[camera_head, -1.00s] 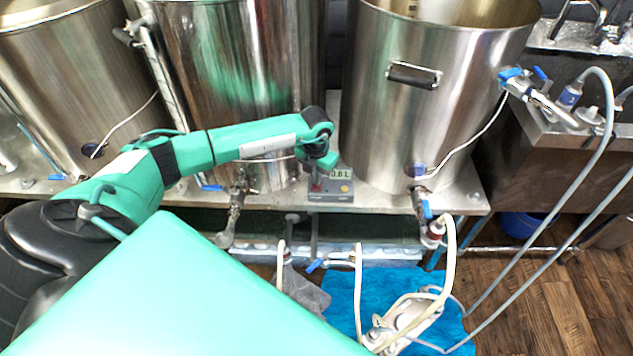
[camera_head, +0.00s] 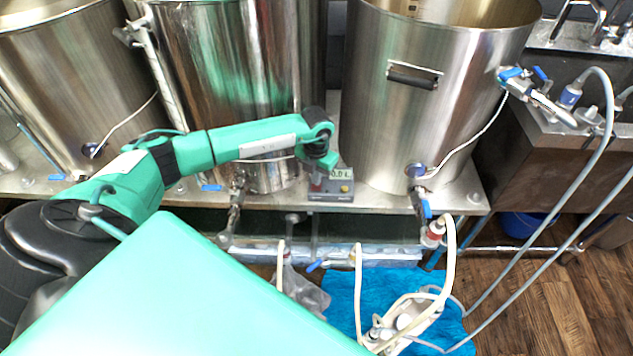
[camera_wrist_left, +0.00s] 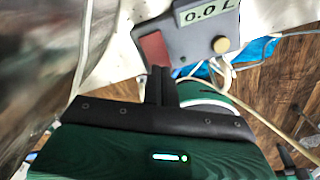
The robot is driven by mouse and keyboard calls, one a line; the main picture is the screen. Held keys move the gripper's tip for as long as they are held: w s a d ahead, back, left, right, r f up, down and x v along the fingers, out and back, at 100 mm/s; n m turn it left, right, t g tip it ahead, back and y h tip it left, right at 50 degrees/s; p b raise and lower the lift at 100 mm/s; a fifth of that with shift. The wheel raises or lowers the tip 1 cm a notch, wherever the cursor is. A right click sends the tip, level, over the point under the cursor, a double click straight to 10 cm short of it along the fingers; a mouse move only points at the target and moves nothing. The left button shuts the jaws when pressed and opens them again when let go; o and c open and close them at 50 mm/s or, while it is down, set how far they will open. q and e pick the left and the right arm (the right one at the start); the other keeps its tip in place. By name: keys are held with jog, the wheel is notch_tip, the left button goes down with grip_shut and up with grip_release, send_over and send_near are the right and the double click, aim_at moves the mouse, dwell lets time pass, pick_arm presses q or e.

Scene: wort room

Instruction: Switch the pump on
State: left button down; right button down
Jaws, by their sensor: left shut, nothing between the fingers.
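A grey control box (camera_head: 338,190) sits on the steel shelf between two kettles. My left gripper (camera_head: 317,186) is shut and empty, pointing down at the box's left side. In the wrist view its fingertips (camera_wrist_left: 160,72) are right by the lower edge of the switch; I cannot tell if they touch. The pump (camera_head: 400,328) lies on a blue towel on the floor, with hoses. My right gripper is not in view.
Tall steel kettles (camera_head: 435,110) stand close on both sides of the box. Valves with blue handles (camera_head: 427,208) stick out along the shelf front. Pale hoses (camera_head: 449,260) hang down to the pump. A steel sink (camera_head: 560,120) is at the right.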

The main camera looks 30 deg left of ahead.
pick_arm(q)
jog(key=shift+f, duration=0.25)
jog(key=shift+f+b, duration=0.7)
jog(key=shift+f, duration=0.05)
jog(key=shift+r, duration=0.2)
notch_tip(320, 180, up, 6)
jog(key=p, duration=0.4)
jog(key=shift+f, duration=0.15)
